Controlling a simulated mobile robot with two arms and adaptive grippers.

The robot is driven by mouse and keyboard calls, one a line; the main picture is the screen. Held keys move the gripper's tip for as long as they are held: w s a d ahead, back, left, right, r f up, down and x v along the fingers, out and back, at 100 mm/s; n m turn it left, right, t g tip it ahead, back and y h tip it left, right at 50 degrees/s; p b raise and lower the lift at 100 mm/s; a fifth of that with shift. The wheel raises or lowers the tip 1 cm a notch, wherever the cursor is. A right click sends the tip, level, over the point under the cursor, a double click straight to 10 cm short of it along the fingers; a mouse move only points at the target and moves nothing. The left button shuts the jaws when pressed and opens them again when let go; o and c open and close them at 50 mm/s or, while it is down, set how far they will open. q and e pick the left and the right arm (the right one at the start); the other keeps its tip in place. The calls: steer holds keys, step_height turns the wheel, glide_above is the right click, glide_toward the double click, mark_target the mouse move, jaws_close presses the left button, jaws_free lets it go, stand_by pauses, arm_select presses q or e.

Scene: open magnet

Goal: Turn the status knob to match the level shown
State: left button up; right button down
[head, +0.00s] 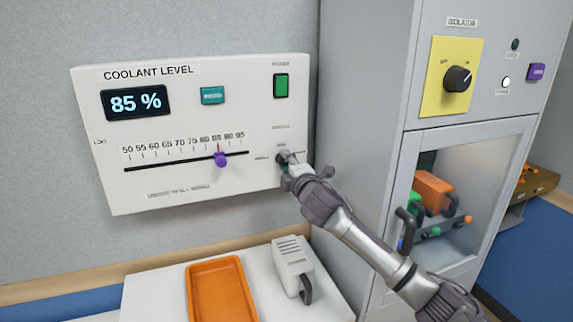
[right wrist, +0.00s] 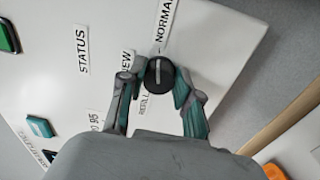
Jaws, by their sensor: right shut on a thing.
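The white coolant panel (head: 95,183) on the wall has a display (head: 136,103) reading 85 %. Its slider has a purple handle (head: 220,159) near the 85 mark, close to a small red mark. The black status knob (head: 282,157) is at the panel's lower right; in the right wrist view the knob (right wrist: 159,74) sits between my fingers, with labels STATUS, NORMAL, REFILL and a partly hidden one ending in EW around it. Its pale line runs roughly along the NORMAL-to-REFILL direction; I cannot tell which end points. My right gripper (head: 287,165) is shut on the knob. My left gripper is not in view.
A teal button (head: 212,95) and a green rocker switch (head: 281,85) are on the panel. Below stand an orange tray (head: 190,290) and a grey handled object (head: 292,262). The grey cabinet (head: 365,110) on the right has a yellow isolator plate (head: 440,80).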

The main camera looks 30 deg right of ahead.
stand_by(0.5)
steer(key=c, duration=0.8)
jaws_free()
steer(key=v, duration=1.2)
steer(key=shift+f, duration=0.15)
